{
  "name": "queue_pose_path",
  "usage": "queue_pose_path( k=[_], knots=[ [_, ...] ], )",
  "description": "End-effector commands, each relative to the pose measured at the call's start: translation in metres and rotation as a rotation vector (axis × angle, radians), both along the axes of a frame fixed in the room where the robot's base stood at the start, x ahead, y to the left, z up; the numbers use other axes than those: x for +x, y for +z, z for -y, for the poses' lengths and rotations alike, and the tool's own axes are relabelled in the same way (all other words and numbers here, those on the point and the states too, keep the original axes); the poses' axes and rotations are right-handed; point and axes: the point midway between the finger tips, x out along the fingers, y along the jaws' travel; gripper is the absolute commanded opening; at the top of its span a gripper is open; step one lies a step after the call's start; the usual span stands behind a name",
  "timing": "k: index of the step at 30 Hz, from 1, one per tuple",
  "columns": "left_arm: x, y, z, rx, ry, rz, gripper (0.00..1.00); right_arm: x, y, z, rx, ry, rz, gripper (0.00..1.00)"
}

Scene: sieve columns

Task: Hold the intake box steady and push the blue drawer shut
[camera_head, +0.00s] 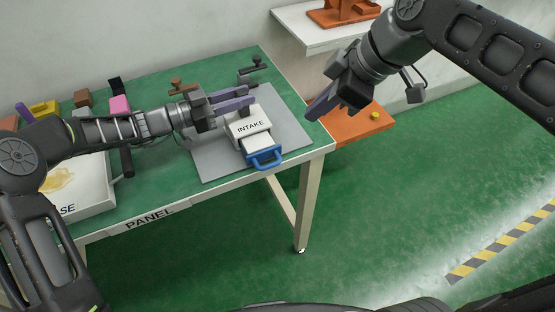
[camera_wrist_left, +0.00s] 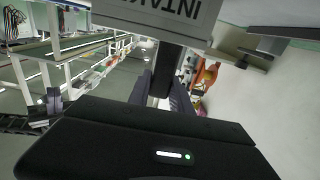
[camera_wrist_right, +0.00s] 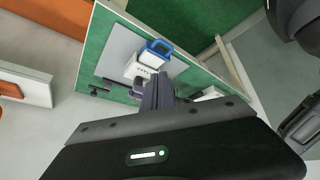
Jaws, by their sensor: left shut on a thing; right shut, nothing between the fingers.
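The white intake box (camera_head: 250,123) sits on a grey mat on the green table, its INTAKE label facing up. The blue drawer (camera_head: 265,158) sticks out of its front, toward the table's near edge, and is partly open. The box (camera_wrist_right: 147,70) and the drawer (camera_wrist_right: 158,46) also show in the right wrist view. My left gripper (camera_head: 240,101) is shut on a dark post (camera_wrist_left: 168,65) at the back of the box; the box label shows close up in the left wrist view. My right gripper (camera_head: 318,108) is shut and empty, above and right of the table's right edge, apart from the drawer.
The grey mat (camera_head: 212,160) has free room around the box. A dark clamp-like part (camera_head: 252,72) stands behind it. A white case (camera_head: 85,190) and several coloured blocks lie on the left. An orange board (camera_head: 365,128) with a yellow knob is right of the table.

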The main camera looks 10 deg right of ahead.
Motion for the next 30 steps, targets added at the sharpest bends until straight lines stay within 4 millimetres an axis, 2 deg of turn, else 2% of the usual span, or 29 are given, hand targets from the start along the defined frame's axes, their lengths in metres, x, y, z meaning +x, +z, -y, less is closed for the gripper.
queue_pose_path(
  k=[1,3,6,9,15,30],
  knots=[
    [0.000,-0.001,0.000,0.001,0.000,0.000,0.00,-0.016,-0.014,0.004,-0.010,0.053,0.027,0.00],
    [0.000,0.000,0.000,0.001,0.000,0.000,0.00,-0.034,-0.035,0.005,-0.029,0.152,0.078,0.00],
    [0.000,0.000,0.000,0.001,-0.001,0.000,0.00,-0.052,-0.061,0.002,-0.056,0.295,0.146,0.00],
    [0.000,0.000,0.000,0.001,-0.001,0.000,0.00,-0.061,-0.079,-0.005,-0.082,0.421,0.199,0.00],
    [0.000,0.000,0.000,0.001,0.000,0.000,0.00,-0.056,-0.080,-0.007,-0.124,0.541,0.287,0.00],
    [0.000,0.000,0.000,0.000,0.000,0.000,0.00,-0.054,-0.085,-0.010,-0.128,0.551,0.290,0.00]
  ],
)
